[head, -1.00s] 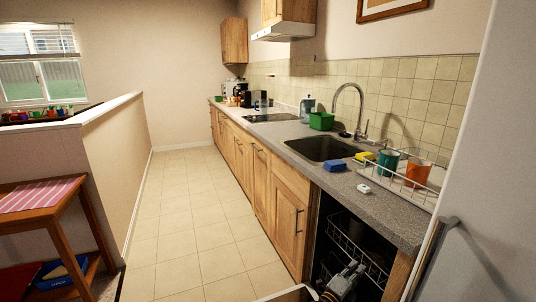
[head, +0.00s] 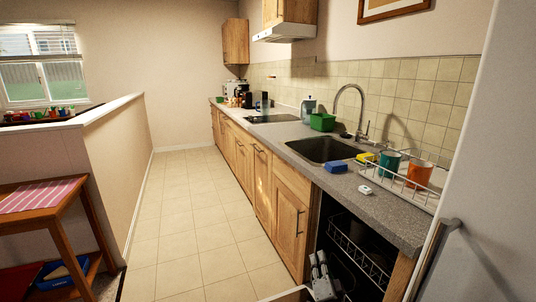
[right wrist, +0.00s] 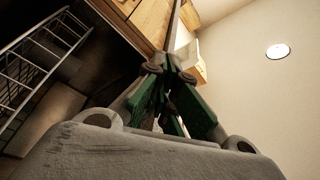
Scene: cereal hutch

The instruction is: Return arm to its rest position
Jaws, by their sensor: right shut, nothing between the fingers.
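My right gripper (head: 318,258) is at the bottom of the head view, pointing up, in front of the open dark bay under the counter. It is shut and empty. In the right wrist view its green-padded fingers (right wrist: 168,70) meet at the tips with nothing between them. My left gripper is not in view.
A wire rack (head: 358,250) sits in the open bay beside my right gripper; it also shows in the right wrist view (right wrist: 40,62). The floor (head: 190,220) to the left is clear.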

